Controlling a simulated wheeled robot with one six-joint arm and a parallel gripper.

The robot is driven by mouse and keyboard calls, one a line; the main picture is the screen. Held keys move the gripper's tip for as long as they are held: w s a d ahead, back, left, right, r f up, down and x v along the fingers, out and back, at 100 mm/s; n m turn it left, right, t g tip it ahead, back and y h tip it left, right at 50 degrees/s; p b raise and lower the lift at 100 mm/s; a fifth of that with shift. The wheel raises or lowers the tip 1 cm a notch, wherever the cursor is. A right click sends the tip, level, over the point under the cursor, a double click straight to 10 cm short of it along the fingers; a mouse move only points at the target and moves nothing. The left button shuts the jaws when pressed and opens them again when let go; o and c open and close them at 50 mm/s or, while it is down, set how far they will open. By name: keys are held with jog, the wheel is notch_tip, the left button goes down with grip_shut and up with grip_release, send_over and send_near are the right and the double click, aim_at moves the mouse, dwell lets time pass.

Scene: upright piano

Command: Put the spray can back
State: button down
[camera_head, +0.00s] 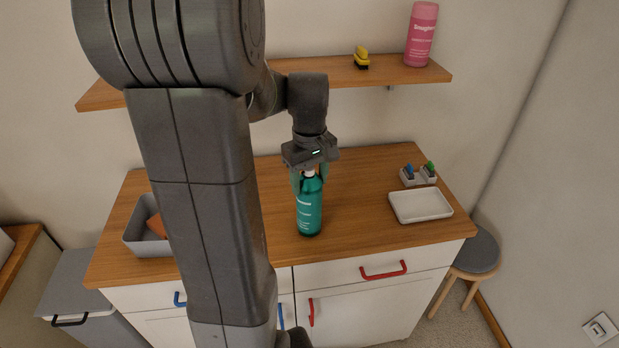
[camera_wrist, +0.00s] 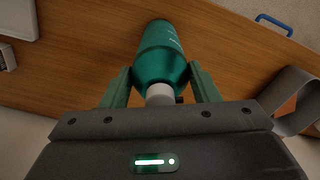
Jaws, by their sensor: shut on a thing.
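A teal spray can (camera_head: 309,208) with a pale neck stands upright over the wooden counter, near its front edge. My gripper (camera_head: 310,180) is above it, pointing down, with its green fingers shut around the can's top. In the wrist view the can (camera_wrist: 160,52) lies between the two fingers (camera_wrist: 162,88), and its base points away from me. Its base looks at or very close to the counter top; I cannot tell whether it touches.
A wall shelf (camera_head: 290,66) carries a pink canister (camera_head: 421,35) and a yellow-black object (camera_head: 361,58). On the counter (camera_head: 355,190) are a white tray (camera_head: 420,205), a small holder (camera_head: 418,178) at right and a grey bin (camera_head: 150,244) at left. A stool (camera_head: 474,252) stands right.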

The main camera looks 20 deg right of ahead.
jog(key=shift+f, duration=0.1)
jog(key=c, duration=0.5)
grip_release()
notch_tip(320, 180, up, 12)
jog(key=shift+r, duration=0.1)
notch_tip(320, 180, down, 12)
jog(key=shift+f, duration=0.25)
notch_tip(320, 180, up, 3)
jog(key=shift+f, duration=0.2)
jog(key=shift+r, duration=0.55)
